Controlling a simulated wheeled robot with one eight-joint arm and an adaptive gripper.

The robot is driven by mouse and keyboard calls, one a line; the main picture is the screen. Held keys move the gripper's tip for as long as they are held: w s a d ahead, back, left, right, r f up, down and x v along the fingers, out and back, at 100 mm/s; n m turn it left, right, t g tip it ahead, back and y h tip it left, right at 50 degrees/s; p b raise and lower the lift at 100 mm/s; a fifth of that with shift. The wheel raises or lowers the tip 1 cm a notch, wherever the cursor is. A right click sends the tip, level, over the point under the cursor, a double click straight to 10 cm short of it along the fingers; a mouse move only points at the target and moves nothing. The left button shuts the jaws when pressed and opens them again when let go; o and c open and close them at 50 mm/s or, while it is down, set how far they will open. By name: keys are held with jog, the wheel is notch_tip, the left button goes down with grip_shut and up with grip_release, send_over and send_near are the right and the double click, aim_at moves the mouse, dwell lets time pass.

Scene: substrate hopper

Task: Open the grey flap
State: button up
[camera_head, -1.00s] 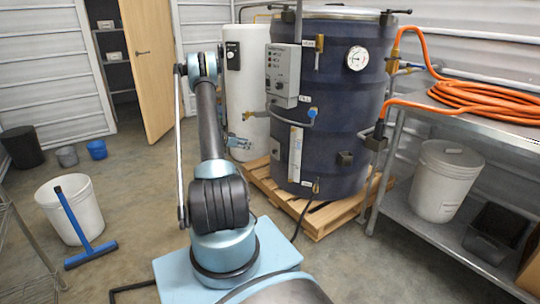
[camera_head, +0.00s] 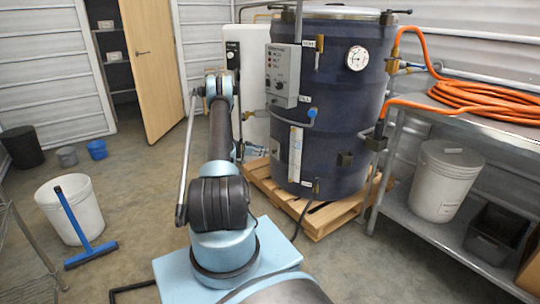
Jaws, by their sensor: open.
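I cannot make out a grey flap in this view. My arm rises from its light blue base in the lower middle to a joint near the white cylinder and hides part of what lies behind it. Small light blue parts show low beside the arm, in front of the white cylinder, but I cannot tell what they belong to. I cannot make out my gripper's fingers. A dark blue drum (camera_head: 341,105) with a grey control box (camera_head: 283,76) and a round gauge stands right of the arm.
The drum stands on a wooden pallet (camera_head: 318,220). A metal shelf (camera_head: 400,207) at right holds an orange hose (camera_head: 490,98), a lidded white bucket (camera_head: 446,182) and a black bin (camera_head: 494,235). A white bucket (camera_head: 84,212) and blue squeegee (camera_head: 88,250) stand at left. Open floor lies between.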

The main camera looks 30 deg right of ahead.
aim_at(273, 152)
jog(key=x, duration=0.7)
jog(key=shift+d+f, duration=0.2)
jog(key=shift+d, duration=0.1)
jog(key=shift+c, duration=0.6)
grip_shut()
